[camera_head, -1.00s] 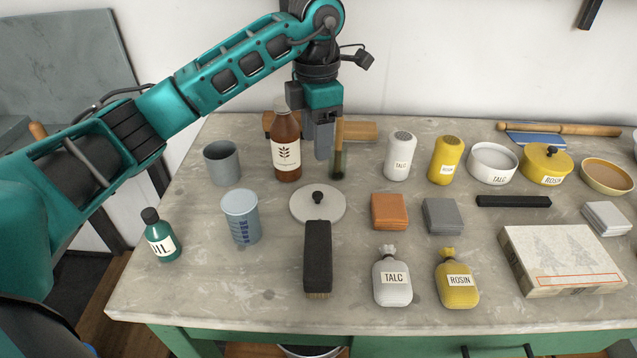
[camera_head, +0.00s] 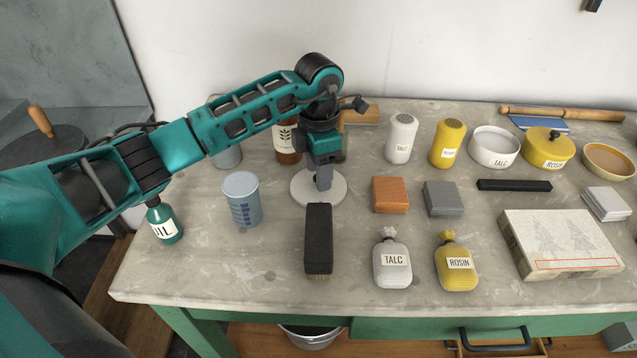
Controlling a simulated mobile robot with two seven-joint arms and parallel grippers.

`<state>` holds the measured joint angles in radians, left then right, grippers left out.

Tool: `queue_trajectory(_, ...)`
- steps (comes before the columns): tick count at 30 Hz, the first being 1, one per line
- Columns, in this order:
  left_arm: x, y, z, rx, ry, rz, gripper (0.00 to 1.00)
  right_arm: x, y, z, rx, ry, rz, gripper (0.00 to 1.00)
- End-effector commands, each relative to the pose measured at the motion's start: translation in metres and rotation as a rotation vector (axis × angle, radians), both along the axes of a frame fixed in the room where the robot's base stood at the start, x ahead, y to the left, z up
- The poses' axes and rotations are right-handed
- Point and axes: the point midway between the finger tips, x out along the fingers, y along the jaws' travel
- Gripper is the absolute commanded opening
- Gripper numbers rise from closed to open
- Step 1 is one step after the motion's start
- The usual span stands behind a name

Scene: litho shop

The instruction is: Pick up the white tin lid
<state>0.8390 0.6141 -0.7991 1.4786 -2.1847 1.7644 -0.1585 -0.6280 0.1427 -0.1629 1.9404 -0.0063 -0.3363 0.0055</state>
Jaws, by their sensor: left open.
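The white tin lid (camera_head: 333,188) is a flat round disc lying on the grey stone worktop, near the middle, just behind the dark brush. Its dark knob showed earlier and is now hidden by my gripper. My left gripper (camera_head: 324,186) points straight down over the middle of the lid, with its fingertips around where the knob is. It is open; whether the fingers touch the knob cannot be seen. The white talc tin (camera_head: 494,150) stands open, without a lid, at the back right. My right gripper is not in view.
A dark brush (camera_head: 318,240) lies right in front of the lid. A blue measuring beaker (camera_head: 242,200) stands to its left, an orange block (camera_head: 390,195) to its right. A brown bottle (camera_head: 287,140) stands behind, partly covered by my arm. The front left worktop is clear.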

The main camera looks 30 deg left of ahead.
Motion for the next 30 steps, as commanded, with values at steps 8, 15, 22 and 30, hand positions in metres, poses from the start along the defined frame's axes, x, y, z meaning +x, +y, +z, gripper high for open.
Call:
queue_trajectory(8, 0.0003, 0.0002, -0.0081, 0.001, -0.002, 0.000, 0.52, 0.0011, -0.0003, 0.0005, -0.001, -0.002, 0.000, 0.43)
queue_trajectory(15, 0.0003, 0.0002, -0.0079, 0.000, -0.001, 0.000, 0.34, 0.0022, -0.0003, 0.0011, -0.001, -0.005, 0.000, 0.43)
queue_trajectory(22, 0.0003, 0.0003, -0.0078, 0.000, -0.001, 0.000, 0.12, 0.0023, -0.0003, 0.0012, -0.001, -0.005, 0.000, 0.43)
queue_trajectory(30, 0.0003, 0.0003, -0.0077, 0.001, -0.002, 0.000, 0.00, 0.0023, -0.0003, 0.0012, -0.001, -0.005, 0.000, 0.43)
